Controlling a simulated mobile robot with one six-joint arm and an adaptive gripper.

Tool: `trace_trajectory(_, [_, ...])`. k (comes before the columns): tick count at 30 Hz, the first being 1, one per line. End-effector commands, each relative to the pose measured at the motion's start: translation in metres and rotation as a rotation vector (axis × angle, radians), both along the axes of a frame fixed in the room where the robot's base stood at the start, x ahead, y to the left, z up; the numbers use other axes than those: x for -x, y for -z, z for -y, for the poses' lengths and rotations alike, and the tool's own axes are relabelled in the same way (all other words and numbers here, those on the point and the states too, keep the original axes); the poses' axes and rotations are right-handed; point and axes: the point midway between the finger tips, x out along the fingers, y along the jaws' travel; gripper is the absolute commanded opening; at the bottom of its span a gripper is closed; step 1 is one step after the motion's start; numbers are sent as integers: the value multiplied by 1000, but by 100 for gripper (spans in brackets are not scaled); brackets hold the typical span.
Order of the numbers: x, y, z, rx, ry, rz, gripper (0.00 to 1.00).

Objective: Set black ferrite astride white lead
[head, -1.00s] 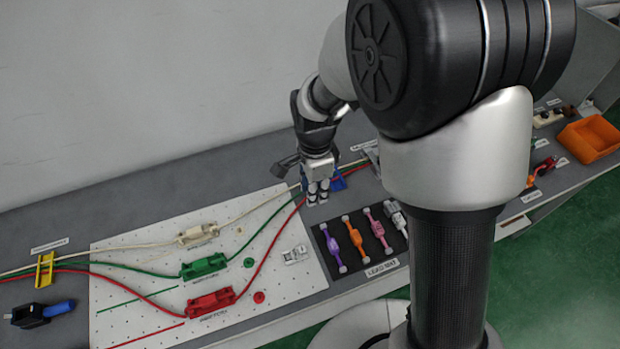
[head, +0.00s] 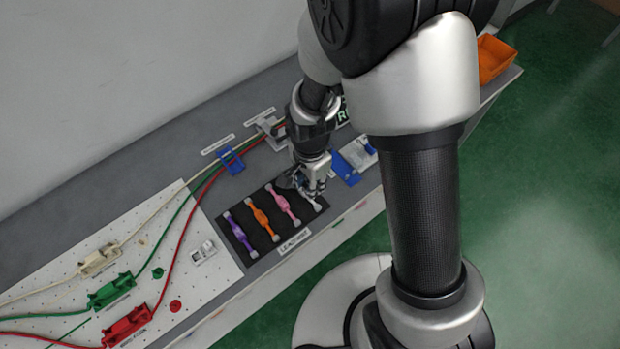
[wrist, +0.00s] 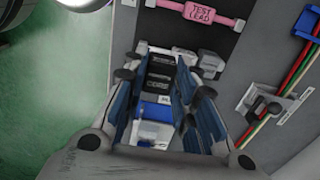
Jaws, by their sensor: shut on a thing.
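My gripper (head: 316,188) is low over the right end of the black lead mat, at the pale end of the white lead (head: 318,204). In the wrist view my gripper (wrist: 164,85) is shut on a black block with a small white mark, which I take as the black ferrite (wrist: 159,79). White and blue parts also show between the fingers; I cannot tell if they belong to it. A grey-white piece, likely the white lead (wrist: 207,63), shows just beyond the fingers. Whether the ferrite touches or straddles the lead is hidden.
Pink (head: 282,204), orange (head: 263,222) and purple (head: 238,234) leads lie on the mat. A blue fixture (head: 346,169) stands close right of my gripper. A blue cable comb (head: 231,160) holds cables behind. The pegboard (head: 60,245) is left.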

Motion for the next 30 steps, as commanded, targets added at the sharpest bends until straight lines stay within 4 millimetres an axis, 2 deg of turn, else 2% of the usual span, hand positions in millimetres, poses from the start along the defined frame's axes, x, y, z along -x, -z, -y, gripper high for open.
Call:
trace_trajectory(8, [0,5,0,1,1,-1,3])
trace_trajectory(19, [0,29,0,1,1,-2,3])
trace_trajectory(30, [0,30,0,1,1,-1,3])
